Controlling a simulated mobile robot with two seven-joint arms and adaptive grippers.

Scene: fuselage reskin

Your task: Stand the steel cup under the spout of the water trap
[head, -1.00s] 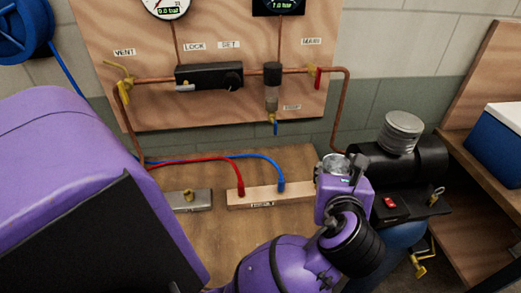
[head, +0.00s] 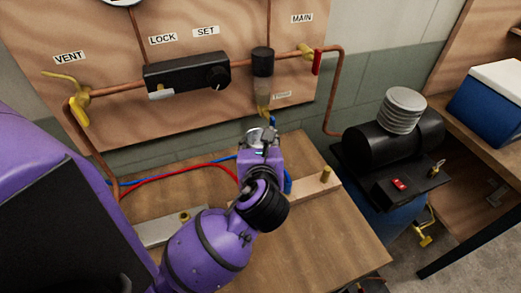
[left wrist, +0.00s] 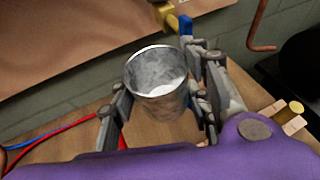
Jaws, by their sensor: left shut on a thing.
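The steel cup (left wrist: 157,86) is upright between the fingers of my left gripper (left wrist: 158,112), which is shut on it. In the head view the cup (head: 258,134) shows only in part, behind my left gripper (head: 260,142). The water trap (head: 263,88) hangs on the copper pipe of the panel, just above the cup in the picture. Its yellow spout (left wrist: 172,20) with a blue handle (left wrist: 186,25) shows beyond the cup's rim in the left wrist view. I cannot tell whether the spout is over the cup's mouth. My right gripper is not in view.
Below is a wooden bench (head: 310,235) with a pale fitting block (head: 312,187) and red (head: 190,172) and blue hoses. A black compressor (head: 375,138) stands to the right. The wooden panel (head: 130,120) rises behind. Bare bench lies to the front right.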

